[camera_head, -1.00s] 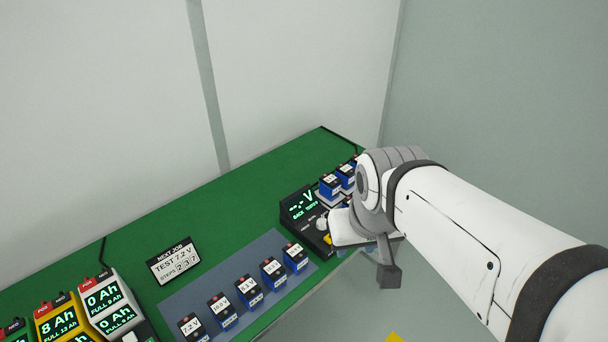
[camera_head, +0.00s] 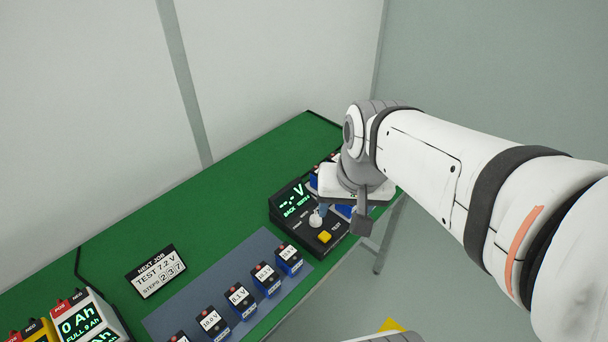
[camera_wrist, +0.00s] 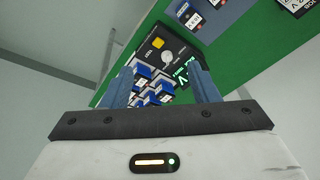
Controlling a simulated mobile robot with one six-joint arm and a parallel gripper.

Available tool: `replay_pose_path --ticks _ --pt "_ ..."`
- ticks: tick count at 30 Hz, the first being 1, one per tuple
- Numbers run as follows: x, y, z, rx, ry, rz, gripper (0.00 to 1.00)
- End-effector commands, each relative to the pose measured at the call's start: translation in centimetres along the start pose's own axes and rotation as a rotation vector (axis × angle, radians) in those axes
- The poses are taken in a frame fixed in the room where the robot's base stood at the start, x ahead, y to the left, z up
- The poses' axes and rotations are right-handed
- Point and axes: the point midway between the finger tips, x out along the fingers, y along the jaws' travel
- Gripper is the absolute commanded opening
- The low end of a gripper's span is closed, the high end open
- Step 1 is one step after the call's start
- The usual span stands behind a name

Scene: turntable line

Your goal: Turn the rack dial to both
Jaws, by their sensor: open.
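The rack tester (camera_head: 290,213) is a black box with a lit green display, near the right end of the green table. Its dial is a pale round knob (camera_head: 316,219), beside a yellow TEST button (camera_head: 325,237). In the wrist view, the knob (camera_wrist: 167,57) and the yellow button (camera_wrist: 157,42) lie beyond my fingertips. My gripper (camera_wrist: 163,72) is open and empty, with its two blue-grey fingers apart. Several blue batteries (camera_wrist: 150,88) on the rack show between the fingers. The dial's pointer and its setting are too small to read. My wrist partly hides the rack in the head view.
A blue-grey mat (camera_head: 190,312) holds a row of labelled batteries to the left of the tester. A NEXT JOB sign (camera_head: 156,270) reads TEST 7.2 V. Chargers (camera_head: 88,318) stand at the lower left.

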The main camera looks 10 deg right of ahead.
Motion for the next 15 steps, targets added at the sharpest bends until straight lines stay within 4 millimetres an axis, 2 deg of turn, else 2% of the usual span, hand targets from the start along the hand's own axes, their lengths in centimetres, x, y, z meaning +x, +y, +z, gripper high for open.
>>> replay_pose_path --ticks 1,7,12,15 --pt "2.1 -0.1 -0.9 0.107 -0.031 -0.012 0.55" --pt "9.2 -0.5 -6.0 0.678 -0.169 -0.062 0.55" --pt "15.7 0.1 -10.1 1.147 -0.288 -0.073 0.55" --pt "18.8 0.6 -11.9 1.362 -0.346 -0.068 0.55"
